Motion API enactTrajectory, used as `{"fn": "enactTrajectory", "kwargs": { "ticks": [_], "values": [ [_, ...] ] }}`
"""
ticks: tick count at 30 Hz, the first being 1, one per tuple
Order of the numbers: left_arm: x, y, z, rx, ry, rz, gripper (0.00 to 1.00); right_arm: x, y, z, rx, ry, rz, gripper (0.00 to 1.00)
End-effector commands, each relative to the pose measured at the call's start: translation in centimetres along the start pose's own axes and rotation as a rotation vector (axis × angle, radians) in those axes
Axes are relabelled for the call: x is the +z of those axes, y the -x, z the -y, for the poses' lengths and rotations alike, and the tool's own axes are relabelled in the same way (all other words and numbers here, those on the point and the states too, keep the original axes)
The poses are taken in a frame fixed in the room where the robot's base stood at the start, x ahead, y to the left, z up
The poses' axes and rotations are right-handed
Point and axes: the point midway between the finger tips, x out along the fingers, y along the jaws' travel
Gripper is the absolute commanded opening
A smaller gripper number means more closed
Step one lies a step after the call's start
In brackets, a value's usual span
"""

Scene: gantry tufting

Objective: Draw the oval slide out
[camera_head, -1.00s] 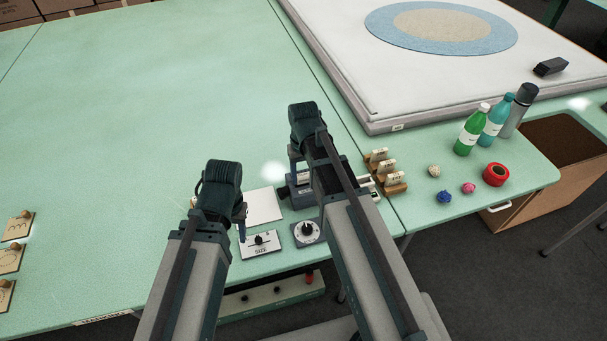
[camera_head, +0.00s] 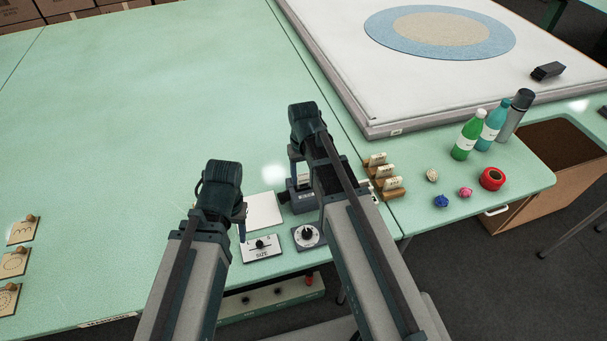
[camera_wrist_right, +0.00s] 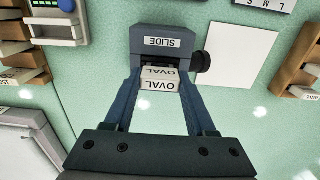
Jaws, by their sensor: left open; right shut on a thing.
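The dark slide housing (camera_wrist_right: 160,42), labelled SLIDE with a black knob at its right, sits on the green table in the right wrist view. The oval slide (camera_wrist_right: 158,78), a pale block marked OVAL, is at the housing's front opening. My right gripper (camera_wrist_right: 160,85) is shut on the oval slide, a finger at each side. In the head view the housing (camera_head: 302,197) is partly behind my right gripper (camera_head: 302,170), and I cannot make out the oval slide there. My left gripper (camera_head: 241,212) is open and empty above the table, left of the housing.
A white sheet (camera_head: 263,211), a SIZE panel (camera_head: 262,247) and a dial box (camera_head: 307,236) lie near the housing. Wooden holders with labelled slides (camera_head: 385,178) stand to its right, with bottles (camera_head: 467,136) beyond. The table's left middle is clear.

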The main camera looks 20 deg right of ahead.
Motion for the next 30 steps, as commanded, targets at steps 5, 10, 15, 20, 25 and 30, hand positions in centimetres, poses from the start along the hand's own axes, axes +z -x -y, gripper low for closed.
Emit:
{"fn": "enactTrajectory", "kwargs": {
  "ticks": [5, 10, 15, 20, 25, 30],
  "values": [
    [0.0, 0.7, 0.1, 0.000, 0.000, 0.000, 0.50, 0.0, 0.7, 0.0, 0.000, 0.000, 0.000, 0.00],
    [0.1, 1.2, 0.1, 0.000, 0.000, 0.000, 0.50, 0.0, 1.2, 0.0, 0.000, 0.000, 0.000, 0.00],
    [0.1, 1.6, 0.2, 0.000, 0.000, 0.000, 0.50, 0.0, 1.6, 0.0, 0.000, 0.000, 0.000, 0.00],
    [0.1, 2.1, 0.2, 0.000, 0.000, 0.000, 0.50, 0.0, 2.1, 0.0, 0.000, 0.000, 0.000, 0.00],
    [0.1, 2.3, 0.2, 0.000, 0.000, 0.000, 0.50, 0.0, 2.3, 0.0, 0.000, 0.000, 0.000, 0.00],
    [0.1, 2.3, 0.2, 0.000, 0.000, 0.000, 0.50, 0.0, 2.3, 0.0, 0.000, 0.000, 0.000, 0.00]
  ]
}}
